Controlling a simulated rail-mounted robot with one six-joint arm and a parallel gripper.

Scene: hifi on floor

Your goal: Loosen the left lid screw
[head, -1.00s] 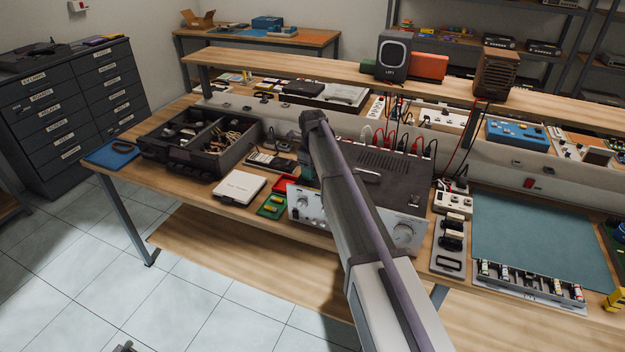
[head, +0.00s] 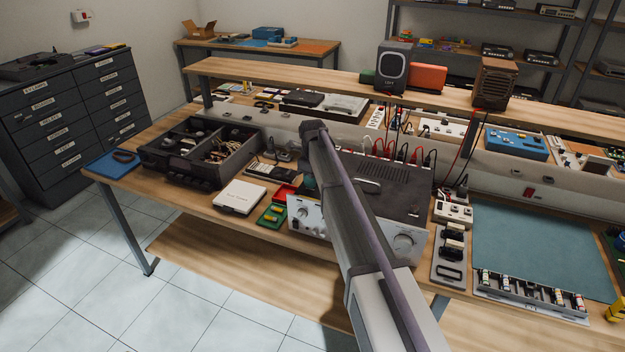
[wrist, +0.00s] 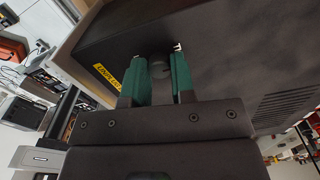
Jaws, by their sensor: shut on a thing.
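The amplifier-like unit with a dark lid (head: 400,202) and a silver front panel (head: 407,240) stands at the middle of the bench, partly hidden by my arm. In the wrist view its dark side (wrist: 215,55) fills the picture, with a yellow label (wrist: 107,76) at the left and vent slots at the right. My gripper (wrist: 160,75) has green fingers, close to that side. They are shut on a small dark round screw head (wrist: 160,66), seen between them. In the head view the fingers are mostly hidden by my arm at the unit's left side.
Left of the unit lie a red tray (head: 285,191), a green tray (head: 272,215) and a white box (head: 239,197). A dark divided bin (head: 200,150) stands farther left. Cables (head: 400,150) rise behind the unit.

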